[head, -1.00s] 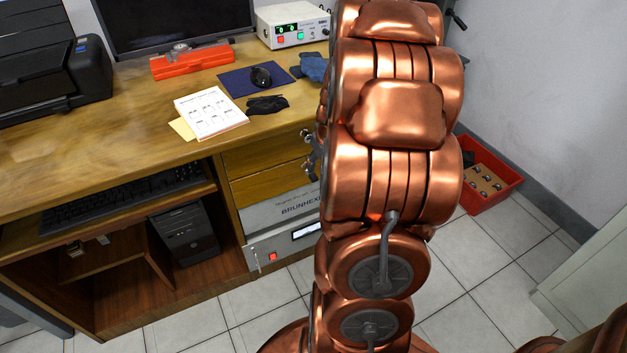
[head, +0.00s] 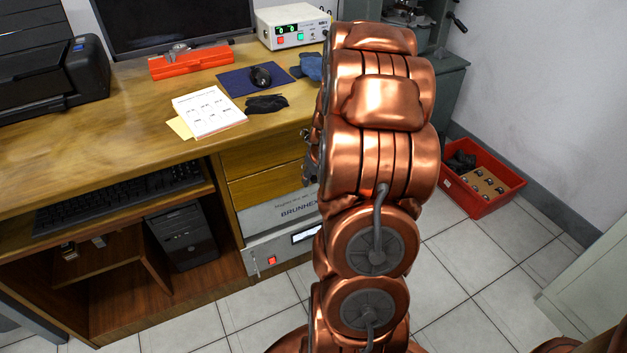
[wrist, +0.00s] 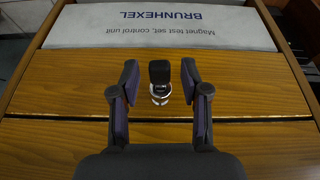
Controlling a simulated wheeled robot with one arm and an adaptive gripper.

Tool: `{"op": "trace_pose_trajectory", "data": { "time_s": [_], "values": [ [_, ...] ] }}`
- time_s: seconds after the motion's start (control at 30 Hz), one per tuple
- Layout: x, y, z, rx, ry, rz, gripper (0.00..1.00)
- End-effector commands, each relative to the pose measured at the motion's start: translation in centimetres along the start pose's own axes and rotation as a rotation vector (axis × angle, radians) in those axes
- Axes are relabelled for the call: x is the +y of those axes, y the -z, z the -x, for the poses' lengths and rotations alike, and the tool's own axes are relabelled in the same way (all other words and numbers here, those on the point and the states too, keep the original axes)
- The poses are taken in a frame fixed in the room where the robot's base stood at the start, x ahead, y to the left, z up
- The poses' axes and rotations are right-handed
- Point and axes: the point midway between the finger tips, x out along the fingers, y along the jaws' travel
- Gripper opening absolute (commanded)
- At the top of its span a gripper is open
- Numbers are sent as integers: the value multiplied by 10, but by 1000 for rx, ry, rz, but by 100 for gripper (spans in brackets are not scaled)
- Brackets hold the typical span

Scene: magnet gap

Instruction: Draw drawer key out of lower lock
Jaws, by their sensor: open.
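The drawer key (wrist: 159,72) shows a black head in the wrist view, with silver metal at the lower lock (wrist: 160,97) behind it. The lock is on the lower wooden drawer (wrist: 60,85), which appears above the upper drawer (wrist: 50,145) because this view is upside down. My gripper (wrist: 160,66) is open, with one dark finger on each side of the key head and a visible gap on both sides. In the head view, the lower drawer front (head: 265,187) is partly visible; my arm hides the key and most of the gripper.
The grey BRUNHEXEL control unit (head: 275,212) sits below the drawers. The wooden desk (head: 120,135) carries a booklet, a mouse on a mat and a power supply (head: 292,27). A red crate (head: 480,205) stands on the floor at right. Floor tiles in front are clear.

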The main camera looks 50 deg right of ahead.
Motion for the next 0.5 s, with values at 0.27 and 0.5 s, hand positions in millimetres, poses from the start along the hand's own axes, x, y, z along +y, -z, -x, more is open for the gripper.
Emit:
{"op": "trace_pose_trajectory", "data": {
  "time_s": [0.27, 0.5],
  "values": [
    [0, 0, 0, 0, 0, -1, 38],
    [0, 0, 0, 0, 0, -1, 26]
  ]
}}
